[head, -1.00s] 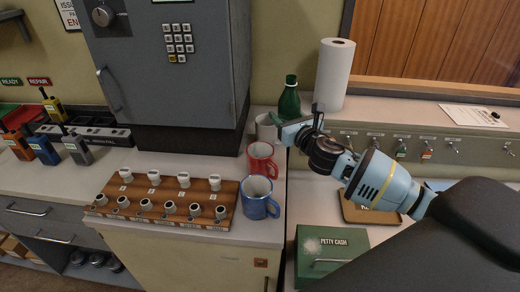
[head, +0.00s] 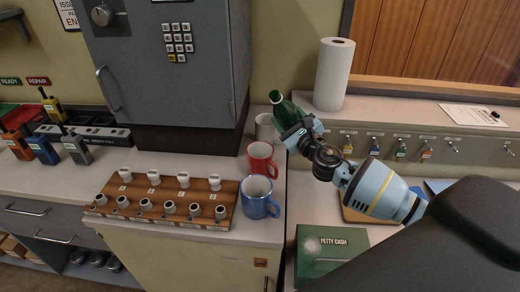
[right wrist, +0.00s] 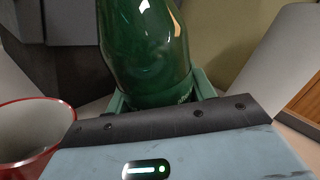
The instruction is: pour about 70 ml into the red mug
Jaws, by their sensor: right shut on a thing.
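The red mug (head: 261,159) stands upright on the counter, between a blue mug and a white mug; its rim also shows at the left of the right wrist view (right wrist: 40,122). My right gripper (head: 299,131) is shut on a green bottle (head: 285,108), which also fills the middle of the right wrist view (right wrist: 148,50). The bottle is tilted, its neck leaning left, above and to the right of the red mug. No stream of liquid is visible. The mug's inside is only partly seen. My left gripper is not in view.
The blue mug (head: 258,198) stands in front of the red mug, the white mug (head: 265,128) behind it. A wooden rack (head: 165,205) with small white-topped pieces is to the left. A paper roll (head: 334,75) stands behind right; a green petty cash box (head: 328,248) is in front right.

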